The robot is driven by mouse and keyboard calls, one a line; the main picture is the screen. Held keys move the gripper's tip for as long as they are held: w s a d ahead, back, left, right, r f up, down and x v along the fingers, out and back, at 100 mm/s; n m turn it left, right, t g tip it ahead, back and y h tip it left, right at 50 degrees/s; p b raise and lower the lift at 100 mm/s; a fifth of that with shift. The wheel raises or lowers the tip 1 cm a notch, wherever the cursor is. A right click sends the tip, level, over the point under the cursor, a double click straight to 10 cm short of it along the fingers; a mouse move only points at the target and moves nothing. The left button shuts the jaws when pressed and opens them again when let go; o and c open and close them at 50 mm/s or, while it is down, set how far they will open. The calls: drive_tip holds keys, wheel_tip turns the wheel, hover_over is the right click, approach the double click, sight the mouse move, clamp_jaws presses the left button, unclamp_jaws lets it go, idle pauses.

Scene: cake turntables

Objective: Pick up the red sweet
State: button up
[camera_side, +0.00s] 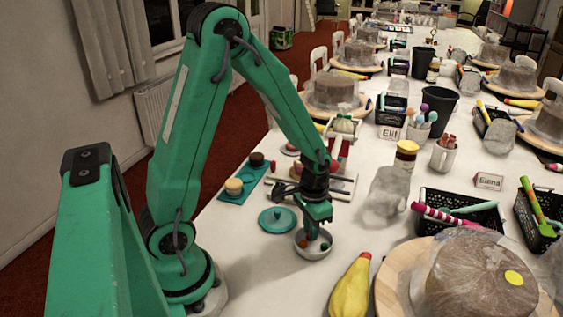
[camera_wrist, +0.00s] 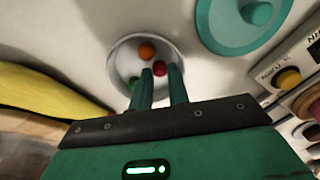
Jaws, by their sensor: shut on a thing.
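The red sweet (camera_wrist: 159,69) shows in the wrist view between the two fingertips of my gripper (camera_wrist: 160,73), which is shut on it. The sweet is in the round pale bowl (camera_wrist: 117,62), with an orange sweet (camera_wrist: 146,51) just beyond it and a green sweet (camera_wrist: 133,82) left of the fingers. In the side view my gripper (camera_side: 314,232) points down into the bowl (camera_side: 314,256). Whether the red sweet touches the bowl's floor I cannot tell.
A teal lid (camera_side: 277,220) lies beside the bowl. A yellow piping bag (camera_side: 351,288) and a wrapped cake (camera_side: 480,275) on a wooden turntable are nearby on the right. A teal tray (camera_side: 240,187) with small cakes lies behind. The white table between is partly clear.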

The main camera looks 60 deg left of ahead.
drive_tip(key=shift+r, duration=3.2)
